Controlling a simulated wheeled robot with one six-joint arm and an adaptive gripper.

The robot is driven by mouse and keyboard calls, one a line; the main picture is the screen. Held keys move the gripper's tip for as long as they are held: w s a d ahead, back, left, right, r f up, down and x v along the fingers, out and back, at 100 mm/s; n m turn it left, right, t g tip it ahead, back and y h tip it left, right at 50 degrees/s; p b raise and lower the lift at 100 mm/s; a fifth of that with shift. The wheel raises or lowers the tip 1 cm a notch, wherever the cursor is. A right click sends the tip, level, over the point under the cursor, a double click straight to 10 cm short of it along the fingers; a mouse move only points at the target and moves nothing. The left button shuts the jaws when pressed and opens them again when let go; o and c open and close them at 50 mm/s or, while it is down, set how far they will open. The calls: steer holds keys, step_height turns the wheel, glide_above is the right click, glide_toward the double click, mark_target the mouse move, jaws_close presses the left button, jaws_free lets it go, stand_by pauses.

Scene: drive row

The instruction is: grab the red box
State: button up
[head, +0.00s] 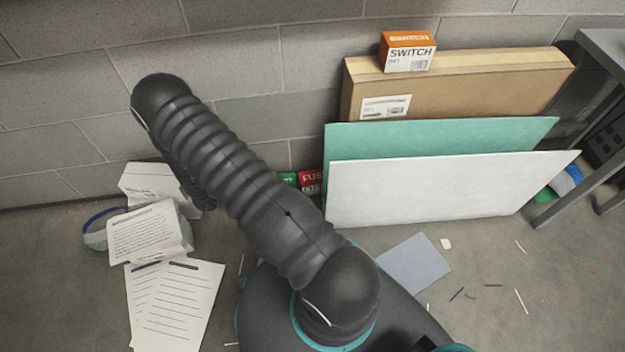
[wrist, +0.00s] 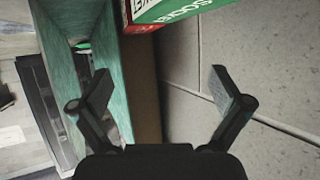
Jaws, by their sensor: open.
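The red box (head: 311,179) has white lettering that starts "FUS". In the head view it sits low by the wall, just left of the leaning boards and right beside my arm, which partly covers that spot. A green box (head: 288,178) is at its left. In the wrist view a red face (wrist: 143,27) shows at the top edge, against a green box (wrist: 178,8) with white lettering; both are cut off by the frame. My gripper (wrist: 160,85) is open, with nothing between its fingers, and the boxes lie beyond the fingertips. My arm hides the gripper in the head view.
A white board (head: 430,188), a green board (head: 440,135) and a flat carton (head: 480,85) lean on the wall. An orange switch box (head: 407,52) stands on the carton. Papers (head: 175,300) lie at left. A metal table (head: 590,120) stands at right.

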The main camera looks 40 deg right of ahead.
mark_target(313, 177)
steer(key=shift+g+h, duration=0.4)
steer(key=shift+g, duration=0.2)
steer(key=x, duration=0.5)
steer(key=s+b+x, duration=0.1)
steer(key=x, duration=0.4)
steer(key=s+f+x, duration=0.1)
steer(key=x, duration=0.4)
steer(key=shift+a, duration=0.2)
steer(key=c, duration=1.9)
